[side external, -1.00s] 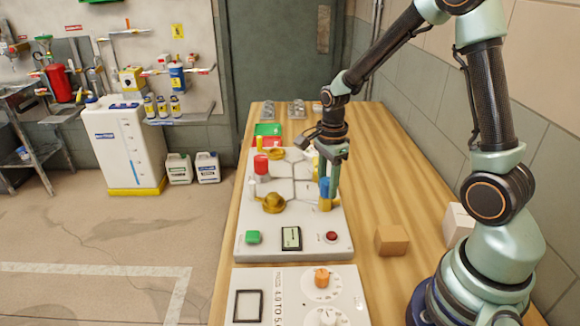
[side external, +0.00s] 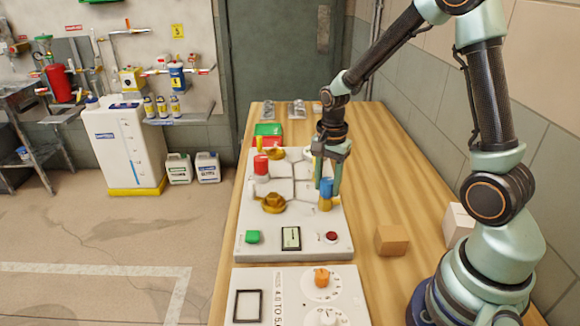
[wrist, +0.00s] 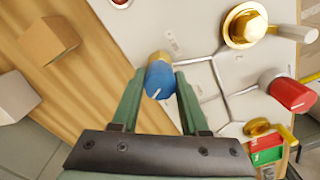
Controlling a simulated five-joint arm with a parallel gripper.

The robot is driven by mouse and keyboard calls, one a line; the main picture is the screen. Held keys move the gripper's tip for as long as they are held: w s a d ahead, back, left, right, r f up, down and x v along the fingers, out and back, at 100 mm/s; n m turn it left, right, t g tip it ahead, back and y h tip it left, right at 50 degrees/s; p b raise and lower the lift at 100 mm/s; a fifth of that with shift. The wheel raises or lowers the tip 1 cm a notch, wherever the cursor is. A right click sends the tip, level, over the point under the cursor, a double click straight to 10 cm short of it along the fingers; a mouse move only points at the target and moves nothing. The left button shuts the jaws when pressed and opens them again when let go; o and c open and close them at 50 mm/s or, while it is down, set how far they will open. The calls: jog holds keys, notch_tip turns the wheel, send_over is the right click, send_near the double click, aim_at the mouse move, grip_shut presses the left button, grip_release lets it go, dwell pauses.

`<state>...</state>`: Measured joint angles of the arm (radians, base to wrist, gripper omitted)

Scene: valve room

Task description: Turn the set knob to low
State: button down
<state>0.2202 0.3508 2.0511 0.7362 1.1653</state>
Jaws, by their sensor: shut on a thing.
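A blue knob (side external: 326,187) with a yellow-brass base stands at the right side of the white valve board (side external: 243,215). In the wrist view the blue knob (wrist: 159,79) has a short white mark on its face. My gripper (side external: 328,178) reaches down to it from above, with one finger on each side. The green fingers (wrist: 158,85) are shut on the knob's blue part. Small labels beside the knob are too blurred to read, so I cannot tell which setting the mark points at.
Brass valves (side external: 274,203) and a red valve handle (side external: 261,165) stand left of the knob. A red button (side external: 331,237) and a display (side external: 291,238) are nearer. An orange dial knob (side external: 322,278) sits on the front panel. A wooden block (side external: 391,240) lies to the right.

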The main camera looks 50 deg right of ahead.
jog(key=n, duration=0.7)
jog(key=shift+r, duration=0.1)
jog(key=n, duration=0.6)
jog(key=shift+n, duration=0.3)
jog(key=n, duration=1.3)
jog(key=shift+n, duration=0.4)
jog(key=shift+c, duration=2)
grip_release()
